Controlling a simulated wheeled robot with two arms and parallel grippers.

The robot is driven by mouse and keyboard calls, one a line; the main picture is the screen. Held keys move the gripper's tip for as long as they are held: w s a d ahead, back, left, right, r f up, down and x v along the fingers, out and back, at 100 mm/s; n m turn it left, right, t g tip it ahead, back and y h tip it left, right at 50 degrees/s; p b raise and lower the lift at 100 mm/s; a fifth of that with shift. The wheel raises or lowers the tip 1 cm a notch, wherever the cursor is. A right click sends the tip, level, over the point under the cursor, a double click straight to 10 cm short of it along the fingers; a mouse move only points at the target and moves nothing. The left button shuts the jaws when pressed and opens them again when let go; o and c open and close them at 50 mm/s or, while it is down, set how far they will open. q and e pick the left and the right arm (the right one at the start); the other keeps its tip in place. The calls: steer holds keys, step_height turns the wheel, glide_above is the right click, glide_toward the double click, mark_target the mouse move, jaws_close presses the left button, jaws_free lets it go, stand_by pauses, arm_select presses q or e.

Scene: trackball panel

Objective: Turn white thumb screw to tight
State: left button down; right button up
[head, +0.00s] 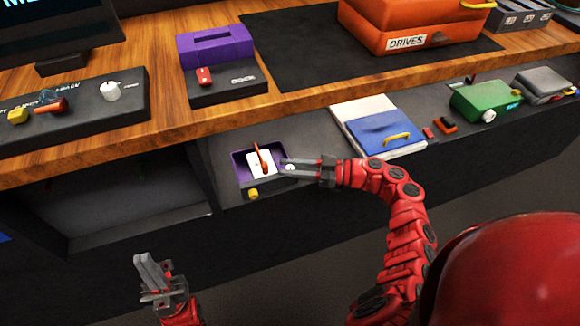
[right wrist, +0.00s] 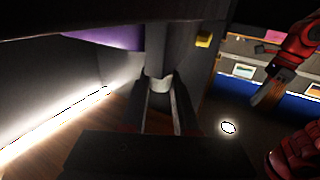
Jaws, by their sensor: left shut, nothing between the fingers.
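The white thumb screw (head: 290,168) sits at the right edge of the small panel with a purple recess (head: 239,160). My right gripper (head: 285,167) reaches in from the right, one finger on each side of the screw. In the right wrist view, the screw (right wrist: 158,84) is a short white cylinder that about fills the gap between the fingertips (right wrist: 160,95). I cannot tell if the fingers press on it. My left gripper (head: 151,273) is shut and empty at the lower left, away from the panel.
A white plate with an orange lever (head: 262,158) lies in the recess, and a yellow knob (head: 253,193) is at the panel's front. A blue lid (head: 385,133) is to the right. Another white knob (head: 111,91) is on the upper-left panel. A wooden desk edge (head: 330,95) runs behind.

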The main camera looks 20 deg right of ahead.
jaws_close()
steer(key=shift+r+p, duration=0.1)
steer(key=shift+p, duration=0.45)
steer(key=m+t+h+p, duration=0.2)
steer(key=t+p, duration=0.1)
steer(key=p, duration=0.1)
steer(key=m+t+h+p, duration=0.2)
steer(key=t+p, duration=0.1)
steer(key=p, duration=0.2)
steer(key=shift+s+r+m, duration=0.1)
steer(key=shift+r+m, duration=0.05)
steer(key=shift+m, duration=0.25)
steer(key=shift+m+t+h+p, duration=0.6)
steer(key=shift+m+h, duration=0.1)
steer(key=shift+h, duration=0.2)
steer(key=shift+f+m+t+h+p, duration=0.2)
steer(key=shift+m+t+h, duration=0.2)
steer(key=shift+h, duration=0.2)
steer(key=shift+f+m+t+h+p, duration=0.15)
steer(key=shift+m+t+h, duration=0.2)
steer(key=shift+h, duration=0.25)
steer(key=o, duration=0.6)
jaws_free()
steer(key=shift+r, duration=0.1)
steer(key=shift+o, duration=0.2)
